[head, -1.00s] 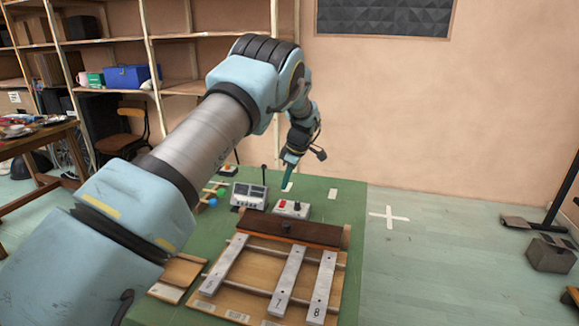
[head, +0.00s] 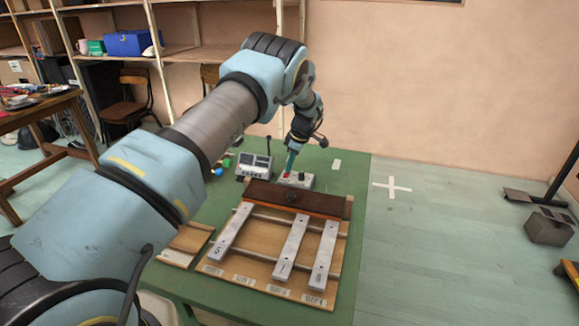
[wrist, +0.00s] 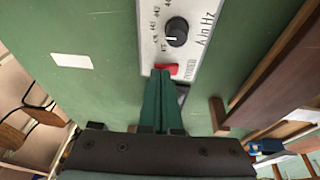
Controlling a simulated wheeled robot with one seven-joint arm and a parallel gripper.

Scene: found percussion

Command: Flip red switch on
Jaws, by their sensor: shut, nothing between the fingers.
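The red switch (wrist: 168,69) sits on a small light-grey control box (wrist: 197,50) beside a black knob (wrist: 177,31) with a dial scale. In the head view the same box (head: 305,182) stands on the green table behind the wooden instrument. My gripper (wrist: 161,74) is shut and empty, with its green fingertips right at the switch's edge in the wrist view. I cannot tell whether they touch it. The switch's position cannot be told.
A grey device with a screen and antenna (head: 255,167) stands just left of the box. The wooden instrument's dark board (head: 300,198) and its metal bars (head: 292,247) lie in front. The green table (head: 352,182) is bare to the right.

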